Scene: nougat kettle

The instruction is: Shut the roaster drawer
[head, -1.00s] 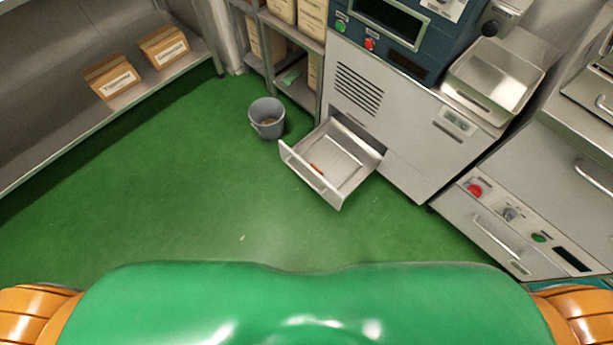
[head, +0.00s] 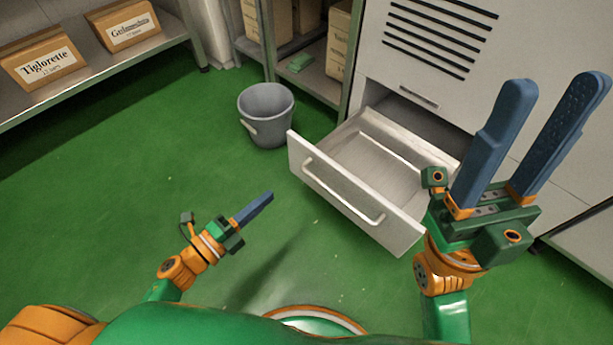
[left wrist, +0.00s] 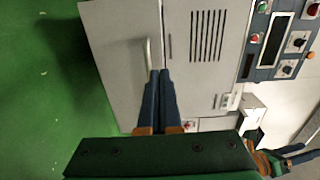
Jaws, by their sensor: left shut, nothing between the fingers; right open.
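The roaster drawer (head: 340,195) is pulled out of the pale roaster cabinet (head: 440,55), low near the floor. Its white front has a bar handle, and the visible part of its inside looks empty. My left gripper (head: 268,197) is shut and empty, to the left of and apart from the drawer front in the head view. In the left wrist view its fingers (left wrist: 160,74) overlap the drawer front (left wrist: 118,50) near the handle; the gap is unclear. My right gripper (head: 562,88) is open and empty; it covers the drawer's right end in the head view.
A grey bucket (head: 266,112) stands on the floor left of the drawer. A shelf with cartons (head: 43,65) is at the far left, and a rack (head: 308,80) stands behind the bucket. The green floor before the drawer is clear.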

